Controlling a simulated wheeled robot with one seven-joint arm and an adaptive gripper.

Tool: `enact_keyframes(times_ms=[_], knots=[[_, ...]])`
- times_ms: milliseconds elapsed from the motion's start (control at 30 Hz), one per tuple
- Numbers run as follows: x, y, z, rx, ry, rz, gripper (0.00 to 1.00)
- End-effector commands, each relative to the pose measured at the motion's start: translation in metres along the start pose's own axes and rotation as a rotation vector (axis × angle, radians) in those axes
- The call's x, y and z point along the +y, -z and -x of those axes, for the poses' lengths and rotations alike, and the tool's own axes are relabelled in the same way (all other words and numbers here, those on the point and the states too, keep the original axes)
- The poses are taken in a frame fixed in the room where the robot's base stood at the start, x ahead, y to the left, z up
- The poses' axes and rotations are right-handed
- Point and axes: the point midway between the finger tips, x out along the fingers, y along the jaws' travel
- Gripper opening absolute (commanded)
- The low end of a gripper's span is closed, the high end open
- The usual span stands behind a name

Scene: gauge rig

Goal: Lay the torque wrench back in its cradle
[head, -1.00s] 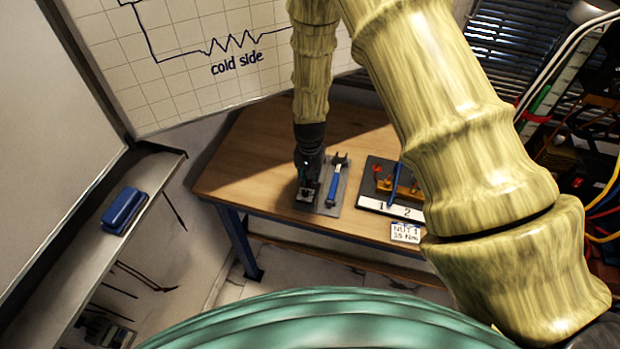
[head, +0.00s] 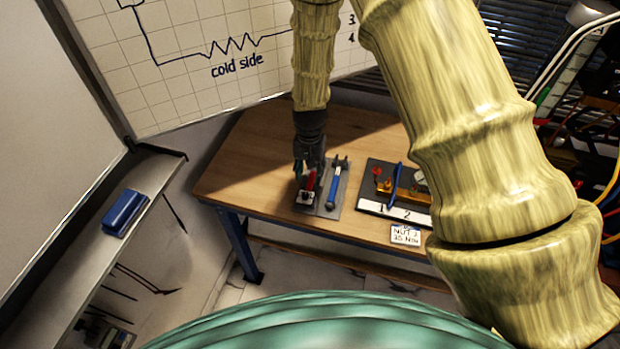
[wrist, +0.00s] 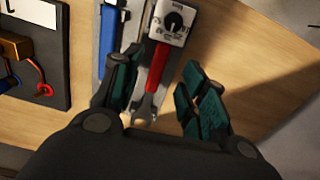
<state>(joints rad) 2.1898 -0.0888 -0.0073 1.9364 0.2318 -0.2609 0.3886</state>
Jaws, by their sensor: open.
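The torque wrench appears to be the red-handled tool (head: 310,181) with a white dial box at its near end. It lies on the grey cradle plate (head: 319,206) on the bench; whether it is fully seated I cannot tell. In the wrist view the red handle (wrist: 156,68) runs from the dial box down to a metal open-ended head. A blue-handled wrench (head: 334,189) lies beside it on the plate, to its right in the head view. My gripper (wrist: 158,85) is open, fingers on either side of the red handle and apart from it, and it holds nothing.
A dark board (head: 371,180) marked 1 and 2, with brass parts and wires, is to the right of the plate. A label card (head: 405,235) is at the bench's front edge. The wooden bench (head: 240,165) is clear to the left.

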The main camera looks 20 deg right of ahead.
Motion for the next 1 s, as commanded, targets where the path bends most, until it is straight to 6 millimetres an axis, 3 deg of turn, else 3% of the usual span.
enact_keyframes(times_ms=[200,433,1000], knots=[[0.000,0.001,0.034,0.003,0.001,0.000,0.43],[0.000,0.001,0.060,0.002,0.001,0.000,0.43],[-0.002,-0.001,0.069,0.000,0.000,0.004,0.43]])
